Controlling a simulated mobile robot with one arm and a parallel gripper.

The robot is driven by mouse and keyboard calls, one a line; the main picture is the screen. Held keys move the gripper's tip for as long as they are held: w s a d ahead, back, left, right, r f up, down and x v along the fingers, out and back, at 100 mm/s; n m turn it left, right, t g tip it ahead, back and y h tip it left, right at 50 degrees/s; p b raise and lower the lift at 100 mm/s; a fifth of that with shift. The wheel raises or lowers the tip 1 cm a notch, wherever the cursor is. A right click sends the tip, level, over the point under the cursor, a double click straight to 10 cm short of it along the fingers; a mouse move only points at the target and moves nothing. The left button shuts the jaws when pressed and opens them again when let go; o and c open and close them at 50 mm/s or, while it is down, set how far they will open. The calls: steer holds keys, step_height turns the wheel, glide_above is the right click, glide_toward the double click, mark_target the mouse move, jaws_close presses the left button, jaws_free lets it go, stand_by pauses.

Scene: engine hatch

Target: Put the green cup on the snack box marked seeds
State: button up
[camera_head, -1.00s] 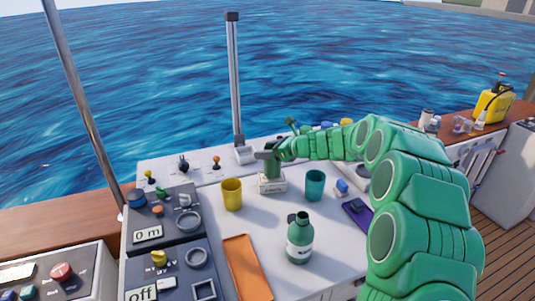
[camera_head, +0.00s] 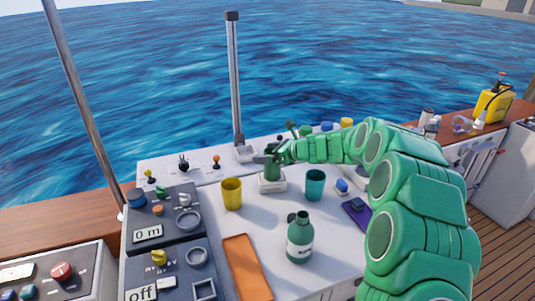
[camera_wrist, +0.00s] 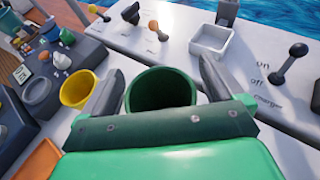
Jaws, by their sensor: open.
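A dark green cup (camera_head: 272,173) stands upright on a small white snack box (camera_head: 272,187) on the white counter. The print on the box is too small to read in the head view. My gripper (camera_head: 271,156) is at the top of the cup, coming from the right. In the wrist view the open, round mouth of the green cup (camera_wrist: 161,88) lies between the two spread grey fingers of my gripper (camera_wrist: 160,85), with gaps at both sides. The box is hidden in the wrist view.
A yellow cup (camera_head: 232,194) stands left of the box and a teal cup (camera_head: 315,185) right of it. A green bottle (camera_head: 299,238) and an orange tray (camera_head: 246,268) are nearer. Control panels (camera_head: 170,220) stand at left; levers (camera_head: 216,161) line the back.

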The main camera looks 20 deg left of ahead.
steer(key=v, duration=1.2)
steer(key=shift+s+r, duration=0.1)
steer(key=s+d+r+n+g+h, duration=0.1)
steer(key=s+d+r+n+h, duration=0.3)
steer(key=s, duration=0.7)
steer(key=s+d+r+n+g, duration=0.2)
steer(key=s+d+n, duration=0.45)
steer(key=s, duration=0.35)
steer(key=s+d+f+n+h, duration=0.2)
steer(key=s+d+n+h, duration=0.2)
steer(key=s+d, duration=1)
steer(key=s+d+f+n+h, duration=0.2)
steer(key=s+d+n+h, duration=0.2)
steer(key=s+d, duration=1)
steer(key=shift+s+n+h, duration=0.35)
steer(key=shift+h, duration=0.35)
